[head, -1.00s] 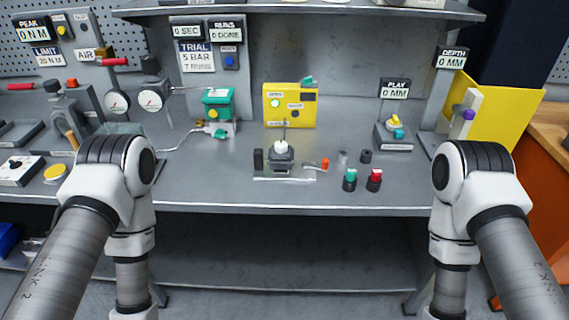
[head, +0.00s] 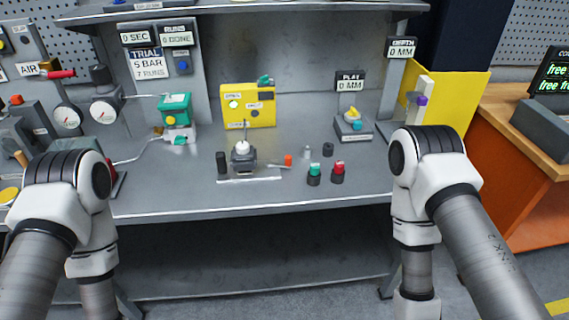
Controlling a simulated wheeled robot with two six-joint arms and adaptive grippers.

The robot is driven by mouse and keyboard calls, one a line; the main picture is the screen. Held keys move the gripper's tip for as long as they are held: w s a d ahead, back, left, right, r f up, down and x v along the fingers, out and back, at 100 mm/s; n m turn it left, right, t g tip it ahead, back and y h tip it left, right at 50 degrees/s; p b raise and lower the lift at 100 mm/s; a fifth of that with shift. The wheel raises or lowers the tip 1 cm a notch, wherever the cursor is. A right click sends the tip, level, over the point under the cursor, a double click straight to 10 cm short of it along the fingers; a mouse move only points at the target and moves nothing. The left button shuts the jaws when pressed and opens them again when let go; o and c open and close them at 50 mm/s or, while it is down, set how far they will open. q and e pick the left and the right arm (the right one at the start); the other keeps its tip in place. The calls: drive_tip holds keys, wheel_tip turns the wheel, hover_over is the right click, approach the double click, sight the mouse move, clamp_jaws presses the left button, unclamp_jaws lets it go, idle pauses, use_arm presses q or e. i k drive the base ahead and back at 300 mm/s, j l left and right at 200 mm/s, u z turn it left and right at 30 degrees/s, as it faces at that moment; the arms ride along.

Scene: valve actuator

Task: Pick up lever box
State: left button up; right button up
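No label reading "lever box" is legible in the head view. A small grey box with a white dome and a thin upright rod (head: 243,157) stands on the front middle of the bench. A flat silver arm with an orange-red end (head: 287,160) lies beside it on the right. Behind it is a yellow box (head: 236,100) with round buttons and a teal part on top. I cannot tell which is the lever box. Both my arms hang at the sides, in front of the bench. Neither gripper shows in the view.
The grey bench (head: 200,200) has free room at its front. A dark cylinder (head: 222,162), a green-topped knob (head: 314,173) and a red-topped knob (head: 338,171) flank the small box. A teal valve unit (head: 175,109) stands left, a play gauge stand (head: 352,125) right. A shelf hangs above.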

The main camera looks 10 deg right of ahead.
sight(244, 168)
drive_tip(key=i, duration=1)
